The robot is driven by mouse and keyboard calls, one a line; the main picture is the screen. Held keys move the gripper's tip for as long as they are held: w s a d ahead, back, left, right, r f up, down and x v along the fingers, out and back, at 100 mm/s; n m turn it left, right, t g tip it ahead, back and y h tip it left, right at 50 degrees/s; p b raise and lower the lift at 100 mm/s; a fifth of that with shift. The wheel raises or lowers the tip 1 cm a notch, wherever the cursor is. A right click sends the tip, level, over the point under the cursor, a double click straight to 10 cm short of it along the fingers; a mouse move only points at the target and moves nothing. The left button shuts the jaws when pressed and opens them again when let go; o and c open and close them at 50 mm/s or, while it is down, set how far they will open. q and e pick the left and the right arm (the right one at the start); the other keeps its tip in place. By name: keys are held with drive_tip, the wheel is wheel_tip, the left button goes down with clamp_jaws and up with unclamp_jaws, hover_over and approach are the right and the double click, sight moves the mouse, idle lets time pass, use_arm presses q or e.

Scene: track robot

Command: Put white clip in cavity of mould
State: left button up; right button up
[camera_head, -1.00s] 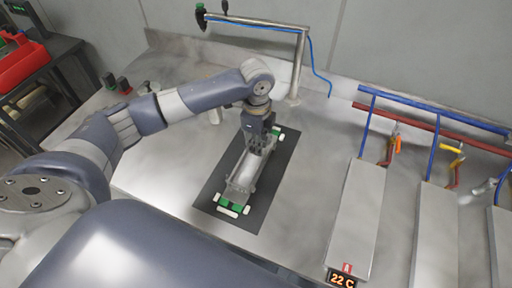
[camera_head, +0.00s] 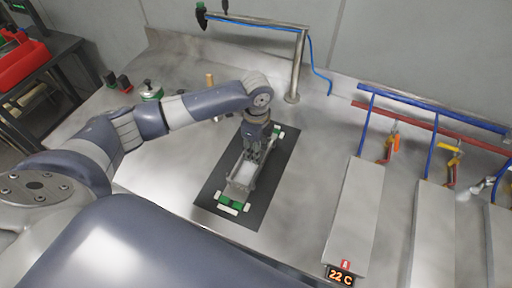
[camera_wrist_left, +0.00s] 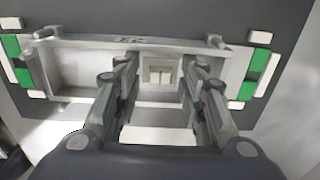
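The mould (camera_head: 235,188) is a long light-grey metal tray with raised walls, lying on a dark mat; it spans the left wrist view (camera_wrist_left: 82,68). My left gripper (camera_head: 252,157) points down over the mould's far half. In the left wrist view its two fingers (camera_wrist_left: 163,66) stand wide apart, with a gap between them. A small pale squarish piece with a notch, which looks like the white clip (camera_wrist_left: 159,70), shows between the fingertips at the mould. The fingers do not visibly touch it. I cannot tell how deep it sits. My right gripper is not in view.
Green and white blocks (camera_head: 232,203) flank the mould's ends. A pipe stand (camera_head: 296,75) with a blue hose rises behind. Metal plates (camera_head: 355,215) and red and blue pipes (camera_head: 430,110) are at right. A green-based item (camera_head: 151,92) stands behind my arm.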

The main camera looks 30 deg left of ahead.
use_arm(q)
drive_tip(key=shift+r, duration=0.1)
wheel_tip(320, 180, up, 12)
drive_tip(key=b, duration=0.2)
drive_tip(key=shift+r, duration=0.15)
idle(0.4)
